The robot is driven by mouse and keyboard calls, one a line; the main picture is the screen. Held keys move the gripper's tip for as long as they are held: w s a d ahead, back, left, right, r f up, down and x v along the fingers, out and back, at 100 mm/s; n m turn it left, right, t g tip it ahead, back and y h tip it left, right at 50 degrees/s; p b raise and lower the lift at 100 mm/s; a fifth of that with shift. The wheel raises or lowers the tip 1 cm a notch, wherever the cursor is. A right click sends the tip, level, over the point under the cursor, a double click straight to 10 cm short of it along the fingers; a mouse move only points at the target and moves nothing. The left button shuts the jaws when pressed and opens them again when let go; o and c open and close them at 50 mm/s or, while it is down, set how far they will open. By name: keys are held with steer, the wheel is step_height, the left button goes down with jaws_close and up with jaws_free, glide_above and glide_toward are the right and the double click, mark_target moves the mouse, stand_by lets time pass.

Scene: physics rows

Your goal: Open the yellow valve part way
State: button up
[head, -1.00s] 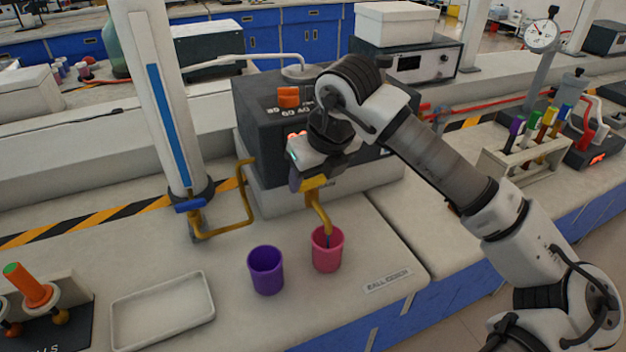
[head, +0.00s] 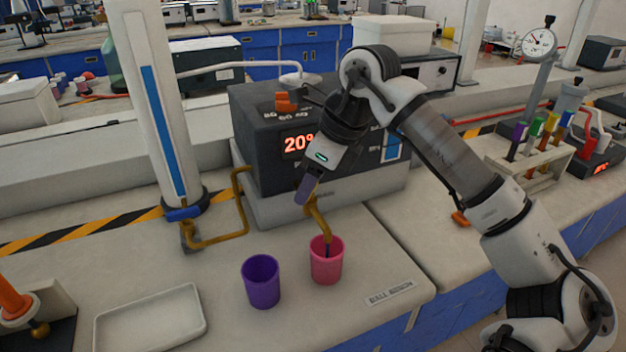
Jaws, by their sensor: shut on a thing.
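My gripper (head: 305,194) is shut on the yellow valve's handle at the front of the dark heater box. The fingers hide most of the handle; a small yellow part (head: 310,201) shows beside them. A yellow spout (head: 320,223) curves down from there into a pink cup (head: 326,268). A dark streak shows at the spout's end inside the cup; I cannot tell whether it is liquid. A yellow pipe (head: 247,205) runs to the foot of a white column (head: 150,100) with a blue level strip, where a blue handle (head: 184,213) sits.
A purple cup (head: 261,284) stands left of the pink cup, and a white tray (head: 150,320) lies farther left. The box (head: 262,140) has a red display starting with "20". An orange-handled fixture (head: 14,300) is at the left edge. A small orange object (head: 460,218) lies behind my arm.

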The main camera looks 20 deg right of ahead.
stand_by(0.4)
steer(key=o, duration=1)
steer(key=v, duration=1.3)
steer(key=shift+r, duration=0.45)
